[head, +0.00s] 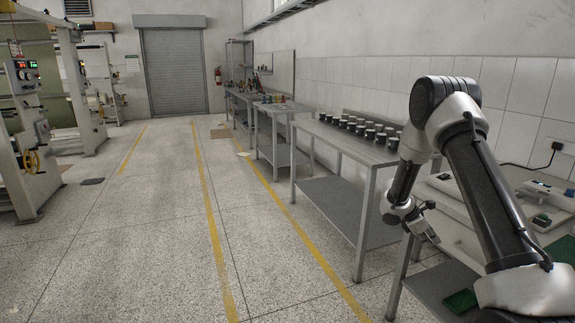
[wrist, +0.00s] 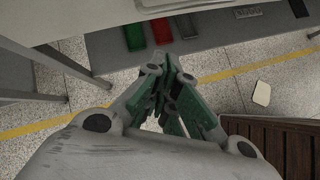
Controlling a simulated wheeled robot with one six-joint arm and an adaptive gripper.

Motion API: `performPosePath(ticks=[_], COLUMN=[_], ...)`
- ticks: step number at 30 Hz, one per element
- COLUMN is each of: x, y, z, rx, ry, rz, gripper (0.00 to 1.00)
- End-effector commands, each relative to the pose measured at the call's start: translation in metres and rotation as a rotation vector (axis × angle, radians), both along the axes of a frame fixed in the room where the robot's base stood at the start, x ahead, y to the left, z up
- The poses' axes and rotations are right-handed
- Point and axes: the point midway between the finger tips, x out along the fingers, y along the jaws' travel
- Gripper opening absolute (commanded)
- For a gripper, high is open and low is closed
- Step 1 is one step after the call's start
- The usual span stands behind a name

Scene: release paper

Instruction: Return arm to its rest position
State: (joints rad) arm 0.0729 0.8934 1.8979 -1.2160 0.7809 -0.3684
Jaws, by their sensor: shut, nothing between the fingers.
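My arm (head: 480,190) rises at the right of the head view, bent at a high elbow, with its forearm coming down toward the front of the steel tables. My gripper (head: 428,234) hangs at its lower end, beside the near table and above the floor; it is small there. In the wrist view my gripper (wrist: 172,95) points downward with its green-padded fingers closed together. Nothing shows between them.
A steel table (head: 340,148) with several dark jars stands along the right wall, close to my arm. Red (wrist: 161,31) and green (wrist: 134,37) trays lie on a shelf. A brown slatted object (wrist: 270,140) is at lower right.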

Motion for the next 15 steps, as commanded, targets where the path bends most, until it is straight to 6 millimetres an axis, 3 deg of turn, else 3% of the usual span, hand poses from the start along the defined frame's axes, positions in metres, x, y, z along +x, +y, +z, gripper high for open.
performPosePath(ticks=[8, 15], x=[-0.104, -0.206], y=[0.015, 0.059], z=[0.100, 0.192], rx=[0.072, 0.210], ry=[-0.181, -0.365], rz=[-0.516, -0.934], gripper=[0.00, 0.00])
